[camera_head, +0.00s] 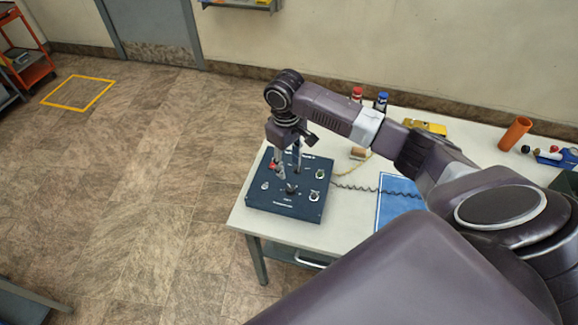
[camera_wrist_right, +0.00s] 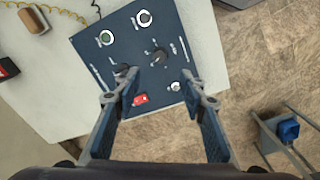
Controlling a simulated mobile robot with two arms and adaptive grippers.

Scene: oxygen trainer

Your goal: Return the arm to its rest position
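The oxygen trainer is a dark blue panel box (camera_head: 262,196) with knobs, dials and switches, at the left end of the white table (camera_head: 345,232). It fills the upper middle of the right wrist view (camera_wrist_right: 140,52), where two round dials, dark knobs and a red switch (camera_wrist_right: 140,99) show. My right gripper (camera_head: 285,165) points down over the panel's rear left part. In the right wrist view its two fingers (camera_wrist_right: 158,92) are wide apart with nothing between them. The exact gap between fingertips and panel is hard to tell. My left gripper is not in view.
A coiled dark cord (camera_head: 350,188) runs from the trainer towards a blue mat (camera_head: 396,196). Small bottles (camera_head: 357,95), a tan block (camera_head: 359,153), a yellow item (camera_head: 432,128) and an orange cylinder (camera_head: 515,133) stand behind.

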